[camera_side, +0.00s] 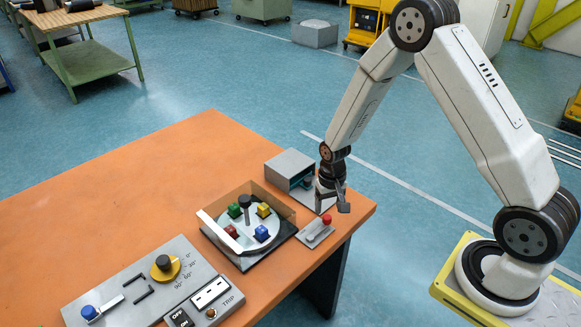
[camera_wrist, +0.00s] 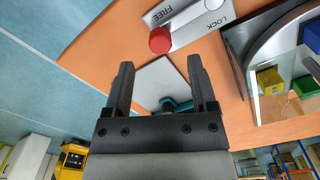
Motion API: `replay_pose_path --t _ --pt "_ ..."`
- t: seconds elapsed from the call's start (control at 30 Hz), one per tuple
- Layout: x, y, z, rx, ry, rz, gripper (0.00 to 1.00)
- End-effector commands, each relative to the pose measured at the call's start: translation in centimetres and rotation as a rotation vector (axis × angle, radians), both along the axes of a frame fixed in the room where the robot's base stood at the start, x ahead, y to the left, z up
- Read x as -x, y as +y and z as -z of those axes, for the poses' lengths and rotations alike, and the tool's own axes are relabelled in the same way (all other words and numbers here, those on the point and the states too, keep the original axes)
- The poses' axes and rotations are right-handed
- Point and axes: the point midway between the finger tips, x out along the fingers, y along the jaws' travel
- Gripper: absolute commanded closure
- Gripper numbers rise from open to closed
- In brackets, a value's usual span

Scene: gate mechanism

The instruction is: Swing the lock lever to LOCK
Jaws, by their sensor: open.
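The lock lever shows as a round red knob (camera_side: 327,219) above a small grey plate (camera_side: 314,238) near the table's right edge. In the wrist view the red knob (camera_wrist: 161,40) sits nearer the word FREE than the word LOCK on the plate (camera_wrist: 193,22). My gripper (camera_side: 334,203) is above and just behind the knob in the side view. In the wrist view its open fingers (camera_wrist: 158,68) point toward the knob, which lies beyond the fingertips, apart from them and roughly between their lines.
A grey open-ended box (camera_side: 289,163) with a teal part stands close behind my gripper. A round turntable (camera_side: 250,243) with several coloured blocks and clear walls is left of the lever plate. A control panel (camera_side: 150,285) lies front left. The table's back left is clear.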

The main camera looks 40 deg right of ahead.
Motion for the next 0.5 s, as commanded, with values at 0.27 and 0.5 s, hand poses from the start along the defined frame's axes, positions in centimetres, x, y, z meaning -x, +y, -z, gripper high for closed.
replay_pose_path --t 0.27,0.5 --pt "0.0 0.0 3.0 0.0 0.002 0.0 0.27" --pt "0.0 0.0 4.7 0.0 0.0 0.0 0.27"
